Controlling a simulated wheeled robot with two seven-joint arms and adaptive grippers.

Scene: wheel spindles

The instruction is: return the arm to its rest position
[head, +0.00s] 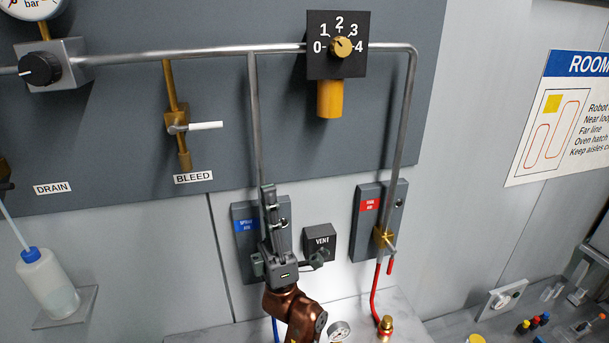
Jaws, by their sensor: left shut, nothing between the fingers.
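My left gripper (272,205) is in the lower middle of the head view, with its copper-coloured arm (292,305) below it. Its fingers point up and are shut and empty. It shows in front of a grey panel with a blue label (246,226) and the lower part of a vertical pipe, hiding part of both. Whether it touches them I cannot tell. A grey VENT box (319,240) with a dark knob is just right of the gripper. My right gripper is not in view.
A red-labelled panel (368,206) carries a brass valve (383,237) with a red hose below. A dial (341,46), a BLEED valve (178,122) and a black knob (40,69) sit on the pipework above. A wash bottle (47,283) stands on a small shelf at left.

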